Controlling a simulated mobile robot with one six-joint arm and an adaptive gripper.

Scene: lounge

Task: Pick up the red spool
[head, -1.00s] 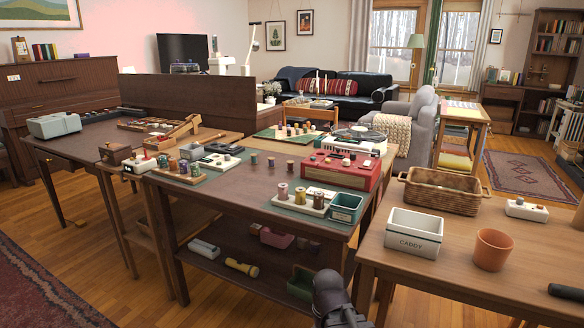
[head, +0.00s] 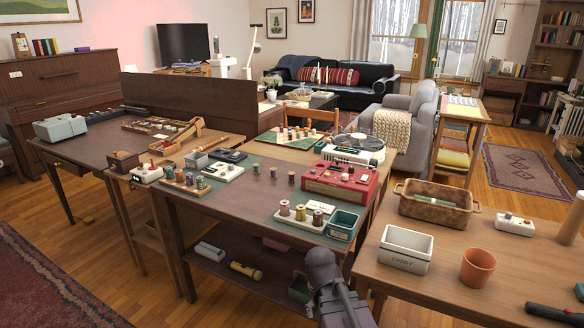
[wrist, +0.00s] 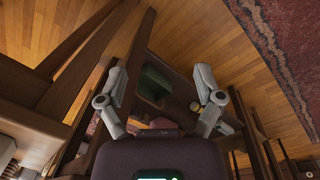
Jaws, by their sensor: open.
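Several small spools stand on the dark worktable (head: 225,215) in the head view. Three stand on bare table: a dark one (head: 256,167), a mauve-brown one (head: 273,172) and a brown one (head: 291,177). Others stand on a white tray (head: 290,220) and in a wooden rack (head: 185,188) at the left. They are too small for me to tell surely which is red. My arm rises at the bottom centre, in front of the table. In the wrist view my gripper (wrist: 160,76) is open and empty, its fingers wide apart, with the table's lower shelf and floor beyond it.
A red radio (head: 340,186) and a teal bin (head: 343,223) stand on the worktable's right side. A white caddy (head: 404,250), terracotta pot (head: 477,268) and basket (head: 436,204) stand on the right table. A yellow flashlight (head: 243,268) lies on the lower shelf. The worktable's front left is clear.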

